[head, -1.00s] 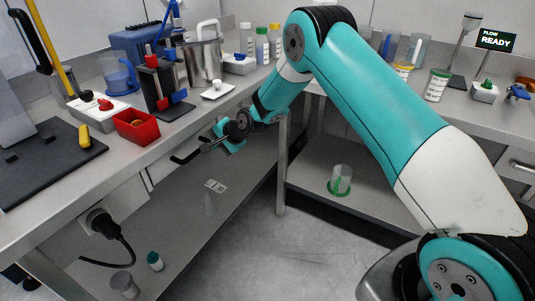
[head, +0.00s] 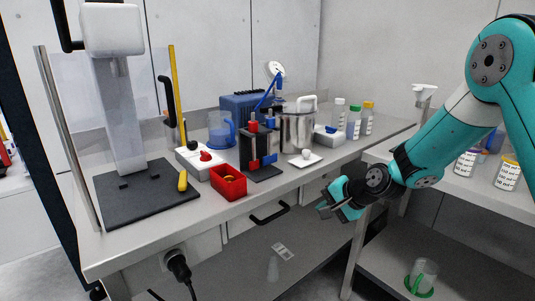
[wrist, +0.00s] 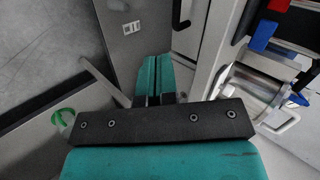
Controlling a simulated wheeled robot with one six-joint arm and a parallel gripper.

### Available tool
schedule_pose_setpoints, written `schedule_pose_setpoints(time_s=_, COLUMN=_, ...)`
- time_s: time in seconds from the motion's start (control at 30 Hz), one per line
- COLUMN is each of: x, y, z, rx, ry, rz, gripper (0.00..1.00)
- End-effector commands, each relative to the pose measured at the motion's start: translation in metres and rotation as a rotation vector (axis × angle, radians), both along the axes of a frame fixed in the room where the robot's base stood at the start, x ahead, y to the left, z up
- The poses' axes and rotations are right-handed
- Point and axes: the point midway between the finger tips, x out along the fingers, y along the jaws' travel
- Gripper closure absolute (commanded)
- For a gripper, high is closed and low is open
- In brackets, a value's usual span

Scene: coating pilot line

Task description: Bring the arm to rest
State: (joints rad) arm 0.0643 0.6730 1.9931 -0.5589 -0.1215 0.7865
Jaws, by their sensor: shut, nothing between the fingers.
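My gripper (head: 335,205) is at the end of my teal and white arm, at the right of the head view. It is in the air in front of the bench edge, lower than the bench top, and touches nothing that I can see. In the wrist view its two teal fingers (wrist: 155,80) are together with nothing between them. The arm is bent, with its elbow high at the right edge of the head view.
A bench (head: 90,250) runs along the left with a red bin (head: 228,183), a steel pot (head: 297,128) and a dark stand base (head: 145,205). A drawer handle (head: 270,213) is near the gripper. A beaker with green (head: 421,276) stands on the lower shelf at right.

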Motion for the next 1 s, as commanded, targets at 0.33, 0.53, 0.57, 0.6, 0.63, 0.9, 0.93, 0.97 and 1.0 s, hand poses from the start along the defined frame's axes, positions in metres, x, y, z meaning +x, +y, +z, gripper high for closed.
schedule_pose_setpoints(time_s=0.33, x=-0.187, y=0.061, z=0.152, rx=-0.348, ry=-0.069, rz=0.723, gripper=1.0)
schedule_pose_setpoints(time_s=0.53, x=-0.293, y=0.055, z=0.185, rx=-0.488, ry=-0.102, rz=1.082, gripper=1.0)
schedule_pose_setpoints(time_s=0.57, x=-0.303, y=0.053, z=0.188, rx=-0.501, ry=-0.106, rz=1.119, gripper=1.0)
schedule_pose_setpoints(time_s=0.6, x=-0.315, y=0.051, z=0.19, rx=-0.516, ry=-0.11, rz=1.162, gripper=1.0)
schedule_pose_setpoints(time_s=0.63, x=-0.323, y=0.049, z=0.191, rx=-0.525, ry=-0.111, rz=1.19, gripper=1.0)
schedule_pose_setpoints(time_s=0.9, x=-0.342, y=0.044, z=0.191, rx=-0.547, ry=-0.114, rz=1.261, gripper=1.0)
schedule_pose_setpoints(time_s=0.93, x=-0.342, y=0.044, z=0.191, rx=-0.547, ry=-0.114, rz=1.261, gripper=1.0)
schedule_pose_setpoints(time_s=0.97, x=-0.341, y=0.044, z=0.191, rx=-0.547, ry=-0.114, rz=1.26, gripper=1.0)
schedule_pose_setpoints(time_s=1.0, x=-0.341, y=0.044, z=0.191, rx=-0.547, ry=-0.114, rz=1.259, gripper=1.0)
